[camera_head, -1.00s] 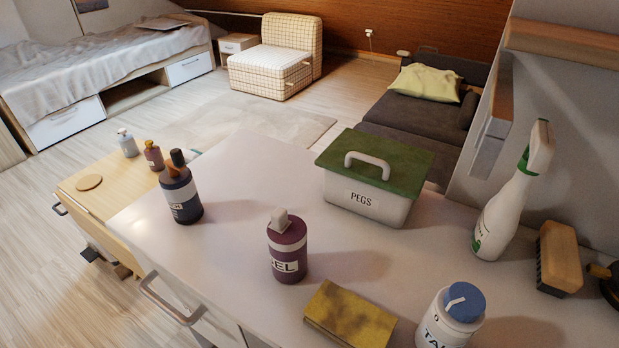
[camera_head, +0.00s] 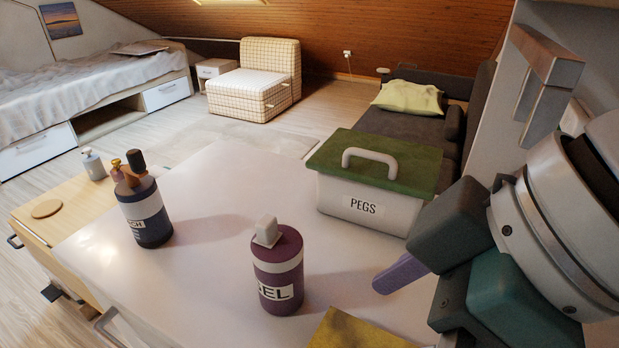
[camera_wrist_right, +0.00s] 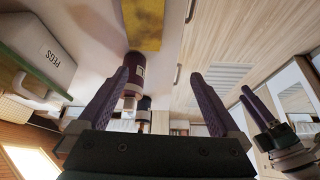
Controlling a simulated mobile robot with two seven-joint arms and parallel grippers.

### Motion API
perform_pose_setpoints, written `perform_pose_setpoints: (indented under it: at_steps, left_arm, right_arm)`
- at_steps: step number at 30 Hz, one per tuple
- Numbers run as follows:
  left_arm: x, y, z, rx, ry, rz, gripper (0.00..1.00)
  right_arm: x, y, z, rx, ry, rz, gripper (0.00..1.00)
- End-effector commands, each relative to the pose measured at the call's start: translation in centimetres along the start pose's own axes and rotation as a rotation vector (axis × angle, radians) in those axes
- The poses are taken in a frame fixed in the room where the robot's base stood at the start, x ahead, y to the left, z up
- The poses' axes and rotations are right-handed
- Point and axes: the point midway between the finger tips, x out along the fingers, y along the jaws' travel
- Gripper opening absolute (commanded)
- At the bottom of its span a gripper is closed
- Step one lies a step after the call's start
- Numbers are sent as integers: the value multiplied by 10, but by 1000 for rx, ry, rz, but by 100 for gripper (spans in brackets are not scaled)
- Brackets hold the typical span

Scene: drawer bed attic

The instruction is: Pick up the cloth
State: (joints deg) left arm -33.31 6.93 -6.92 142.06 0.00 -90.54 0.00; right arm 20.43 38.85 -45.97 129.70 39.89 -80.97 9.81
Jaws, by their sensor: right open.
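The cloth (camera_head: 350,332) is a folded yellow piece lying flat on the white counter at the bottom edge of the head view, partly cut off. It also shows at the top of the right wrist view (camera_wrist_right: 142,22). My right gripper (camera_wrist_right: 160,80) is open and empty, its two purple fingers apart. In the head view it comes in from the right, with one purple finger (camera_head: 402,272) showing above the counter, to the right of the cloth and apart from it. My left gripper (camera_wrist_right: 258,108) shows at the right of the wrist view, away from the cloth; its opening is unclear.
A purple gel bottle (camera_head: 277,270) stands just behind the cloth. A dark bottle (camera_head: 145,210) stands farther left. A pegs box (camera_head: 335,195) with a green lid (camera_head: 400,160) stands behind my right gripper. The counter (camera_head: 205,285) is clear between the bottles.

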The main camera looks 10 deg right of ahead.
Motion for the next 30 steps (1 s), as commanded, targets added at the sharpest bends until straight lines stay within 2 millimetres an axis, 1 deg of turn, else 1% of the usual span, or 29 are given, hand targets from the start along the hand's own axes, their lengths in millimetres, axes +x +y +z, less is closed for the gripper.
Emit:
perform_pose_setpoints:
  at_steps: [1, 4, 8, 11, 15, 20, 26, 27, 30]
  left_arm:
    - [14, 0, 4, 2, 0, -2, 50]
    - [21, 0, 6, 4, 1, -3, 50]
    - [24, 0, 7, 4, 1, -4, 50]
    - [28, 0, 8, 4, 1, -4, 50]
    - [32, 0, 10, 3, 1, -4, 50]
    - [35, 0, 10, 2, 2, -3, 50]
    - [43, 2, 13, -4, 3, 2, 50]
    - [44, 2, 13, -5, 3, 2, 50]
    - [47, 3, 14, -7, 4, 4, 50]
  right_arm:
    - [9, 10, 9, -20, -26, 9, 100]
    - [11, 21, 20, -26, -72, 6, 100]
    - [13, 28, 27, -20, -102, 3, 100]
    - [24, 28, 30, -17, -109, -1, 100]
    - [46, 28, 32, -16, -107, -2, 100]
    - [59, 28, 33, -19, -106, -1, 100]
    - [88, 31, 44, -18, -108, 0, 100]
    - [95, 31, 44, -19, -106, -1, 100]
    - [105, 32, 44, -19, -104, 0, 100]
